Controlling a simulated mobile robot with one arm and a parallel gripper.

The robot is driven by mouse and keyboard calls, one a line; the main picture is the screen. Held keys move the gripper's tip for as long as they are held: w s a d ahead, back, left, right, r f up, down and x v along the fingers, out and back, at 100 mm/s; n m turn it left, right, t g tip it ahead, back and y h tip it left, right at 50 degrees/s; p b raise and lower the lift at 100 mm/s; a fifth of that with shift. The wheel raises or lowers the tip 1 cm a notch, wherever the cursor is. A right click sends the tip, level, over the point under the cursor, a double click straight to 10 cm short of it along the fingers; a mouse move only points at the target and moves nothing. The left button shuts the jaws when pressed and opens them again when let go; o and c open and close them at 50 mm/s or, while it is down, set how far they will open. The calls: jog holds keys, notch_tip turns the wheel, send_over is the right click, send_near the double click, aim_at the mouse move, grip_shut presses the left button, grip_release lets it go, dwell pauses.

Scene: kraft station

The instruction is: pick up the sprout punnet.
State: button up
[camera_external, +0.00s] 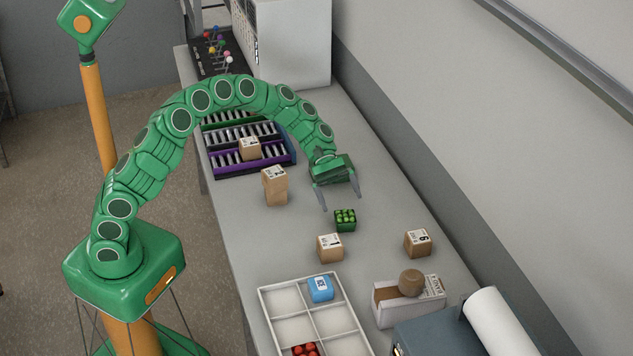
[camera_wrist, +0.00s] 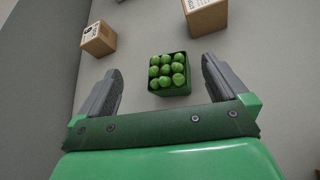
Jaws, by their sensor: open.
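The sprout punnet (camera_external: 345,220) is a small dark green box filled with round green sprouts. It stands on the grey bench near the middle of the external view. In the wrist view the punnet (camera_wrist: 169,75) lies ahead of my gripper, between the lines of the two fingers. My gripper (camera_external: 340,202) is open and empty above the bench, just behind the punnet in the external view. Its two grey fingers also show in the wrist view (camera_wrist: 160,85), spread wide, with no visible contact with the punnet.
Cardboard boxes stand nearby: a tall one (camera_external: 275,187), one in front (camera_external: 330,248) and one at right (camera_external: 418,243). A white divided tray (camera_external: 267,308) holds a blue box (camera_external: 320,289) and red items. An open carton (camera_external: 408,305) is at front right. Purple racks (camera_external: 228,165) lie behind.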

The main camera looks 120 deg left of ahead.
aim_at(342, 210)
notch_tip(342, 210, down, 4)
jog(key=shift+w+d+r, duration=0.15)
jog(key=shift+r, duration=0.1)
jog(key=shift+x, duration=1.25)
jog(key=shift+r, duration=0.1)
jog(key=c, duration=1.2)
